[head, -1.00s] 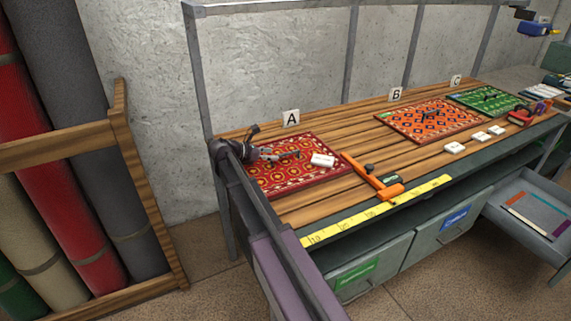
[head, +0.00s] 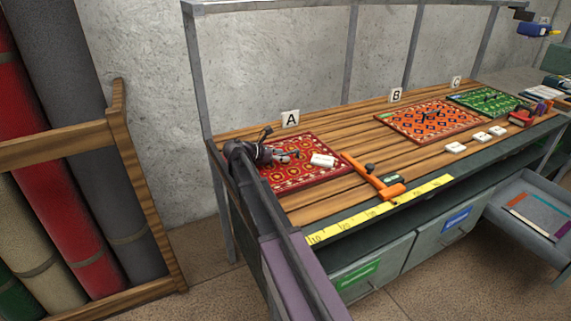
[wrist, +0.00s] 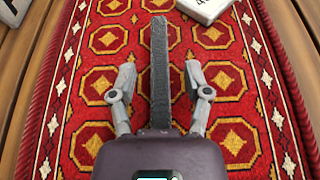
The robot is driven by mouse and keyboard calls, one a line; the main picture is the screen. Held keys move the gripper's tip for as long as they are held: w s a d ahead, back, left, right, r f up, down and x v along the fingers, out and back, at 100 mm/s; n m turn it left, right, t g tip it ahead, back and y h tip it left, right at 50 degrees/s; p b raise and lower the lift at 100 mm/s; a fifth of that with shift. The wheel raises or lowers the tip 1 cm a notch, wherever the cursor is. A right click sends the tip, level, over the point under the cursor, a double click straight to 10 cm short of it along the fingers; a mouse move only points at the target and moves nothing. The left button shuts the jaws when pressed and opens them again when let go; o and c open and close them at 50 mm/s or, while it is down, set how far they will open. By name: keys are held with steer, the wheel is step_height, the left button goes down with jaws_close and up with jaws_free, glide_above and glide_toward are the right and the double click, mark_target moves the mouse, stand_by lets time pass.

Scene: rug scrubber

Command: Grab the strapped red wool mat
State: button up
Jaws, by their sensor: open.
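The red patterned mat (head: 310,177) lies flat on the left end of the wooden bench, beside the card marked A. It fills most of the wrist view (wrist: 225,122), where a dark grey strap (wrist: 159,70) stands up from its middle. My gripper (head: 285,157) is over the mat. In the wrist view my gripper (wrist: 162,80) is open, with one finger on each side of the strap and gaps between. Whether the fingertips touch the mat cannot be told. My arm hides the mat's left part in the head view.
A white block (head: 323,160) lies on the mat. An orange clamp-like tool (head: 378,184) and a yellow ruler (head: 385,208) lie to the right. An orange mat (head: 428,120) and a green mat (head: 488,102) lie farther right. A rack of rolled rugs (head: 70,150) stands left.

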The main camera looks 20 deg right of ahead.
mark_target(282, 154)
jaws_close()
steer(key=shift+r, duration=0.25)
stand_by(0.4)
step_height(282, 154, up, 10)
steer(key=p, duration=1)
steer(key=shift+f, duration=0.25)
steer(key=shift+r, duration=0.1)
stand_by(0.3)
